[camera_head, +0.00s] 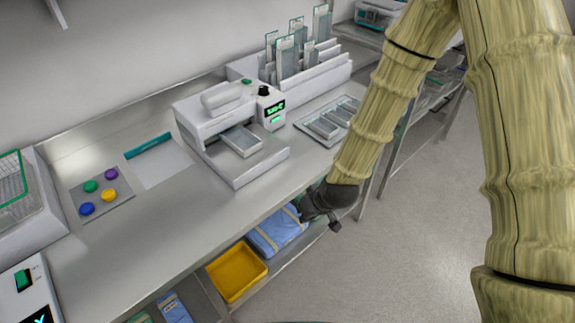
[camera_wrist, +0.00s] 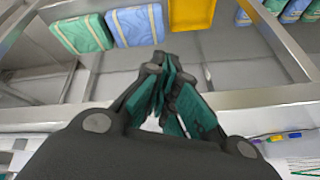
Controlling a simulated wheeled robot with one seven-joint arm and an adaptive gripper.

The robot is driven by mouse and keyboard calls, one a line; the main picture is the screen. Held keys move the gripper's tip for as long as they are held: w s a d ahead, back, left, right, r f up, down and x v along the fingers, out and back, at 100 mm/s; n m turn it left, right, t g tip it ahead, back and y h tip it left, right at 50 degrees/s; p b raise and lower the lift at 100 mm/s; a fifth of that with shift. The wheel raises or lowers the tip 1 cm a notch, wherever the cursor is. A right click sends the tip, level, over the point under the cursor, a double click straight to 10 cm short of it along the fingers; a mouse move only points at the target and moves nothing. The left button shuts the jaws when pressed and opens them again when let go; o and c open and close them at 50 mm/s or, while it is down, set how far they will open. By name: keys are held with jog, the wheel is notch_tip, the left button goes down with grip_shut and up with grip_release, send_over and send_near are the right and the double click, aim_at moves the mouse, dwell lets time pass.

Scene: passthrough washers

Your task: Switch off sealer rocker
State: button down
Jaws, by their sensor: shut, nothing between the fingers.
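The white sealer (camera_head: 215,103) stands on the steel bench near the back wall in the head view, with a grey pouch (camera_head: 241,140) on its front plate. Its control box at the right end has a black knob (camera_head: 264,91), a lit green display (camera_head: 273,109) and a small green lit part (camera_head: 276,120) below, which may be the rocker; its position is too small to tell. My gripper (camera_head: 334,224) is beyond the bench's front edge, below and right of the sealer, apart from it. In the wrist view my gripper (camera_wrist: 165,68) is shut and empty, its green-padded fingers together.
A tray of metal packs (camera_head: 329,121) lies right of the sealer. Another device with a green switch (camera_head: 23,279) stands at lower left. Coloured discs (camera_head: 97,190) lie on the bench. Below are a yellow bin (camera_head: 236,271) and blue packs (camera_head: 276,231). The bench front is clear.

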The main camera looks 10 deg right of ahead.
jog(key=s+d+f+m+g+h+b, duration=0.1)
jog(key=s+d+f, duration=0.2)
jog(key=s+f, duration=0.4)
jog(key=s+d+f+m+g+h+b, duration=0.1)
jog(key=s+d+f, duration=0.3)
jog(key=s+f, duration=0.4)
jog(key=s+d+f+g+h+b, duration=0.1)
jog(key=s+d+f, duration=0.3)
jog(key=s, duration=1)
notch_tip(320, 180, down, 4)
jog(key=shift+s+d+r+m+g+b, duration=0.2)
jog(key=shift+m+g+b, duration=0.2)
jog(key=shift+g+b, duration=0.3)
jog(key=shift+a, duration=0.15)
